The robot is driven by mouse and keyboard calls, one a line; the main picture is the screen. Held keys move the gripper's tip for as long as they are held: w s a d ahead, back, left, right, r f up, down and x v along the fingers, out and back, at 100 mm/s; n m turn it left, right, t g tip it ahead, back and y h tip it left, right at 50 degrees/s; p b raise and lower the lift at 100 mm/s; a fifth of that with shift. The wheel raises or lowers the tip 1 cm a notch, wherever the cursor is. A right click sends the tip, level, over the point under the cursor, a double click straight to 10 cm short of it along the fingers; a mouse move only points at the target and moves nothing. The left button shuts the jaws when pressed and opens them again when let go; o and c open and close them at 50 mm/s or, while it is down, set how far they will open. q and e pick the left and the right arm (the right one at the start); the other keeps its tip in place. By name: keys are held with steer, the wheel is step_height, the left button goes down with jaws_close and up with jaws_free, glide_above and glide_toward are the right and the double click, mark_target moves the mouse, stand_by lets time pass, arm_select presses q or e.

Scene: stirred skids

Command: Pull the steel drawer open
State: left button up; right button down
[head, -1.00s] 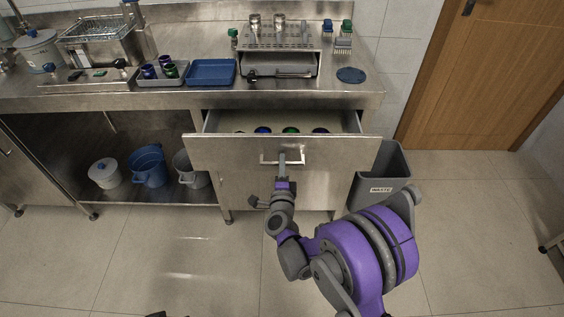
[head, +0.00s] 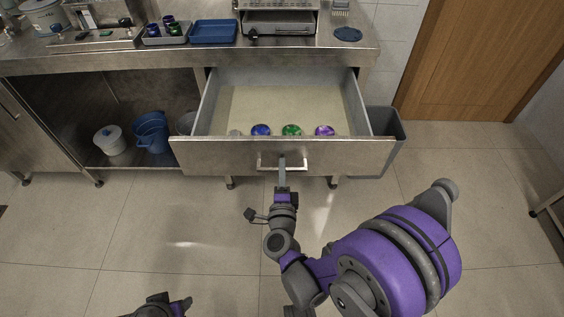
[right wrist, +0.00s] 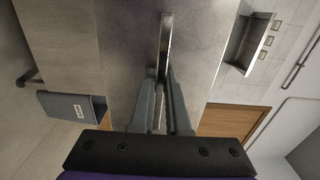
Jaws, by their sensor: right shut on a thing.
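The steel drawer (head: 220,152) under the counter stands well open, its inside in view. Several round things lie along its front, among them a blue one (head: 261,130), a green one (head: 291,130) and a purple one (head: 324,130). My right gripper (head: 282,165) is at the middle of the drawer front, shut on the bar handle (head: 300,168). In the right wrist view the fingers (right wrist: 162,85) close around the handle bar (right wrist: 166,40). My left gripper (head: 165,306) shows only in part at the bottom edge, apart from everything; its jaws are unclear.
A grey waste bin (head: 388,145) stands right of the drawer. Blue (head: 152,132) and white (head: 109,140) buckets stand on the low shelf at left. The counter holds a blue tray (head: 213,31) and a grey tray (head: 165,38). The floor before the drawer is clear.

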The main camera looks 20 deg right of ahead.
steer(key=shift+s+a, duration=0.15)
steer(key=shift+s, duration=0.25)
steer(key=c, duration=0.9)
jaws_free()
steer(key=v, duration=1)
steer(key=shift+s, duration=0.4)
steer(key=shift+a+r, duration=0.1)
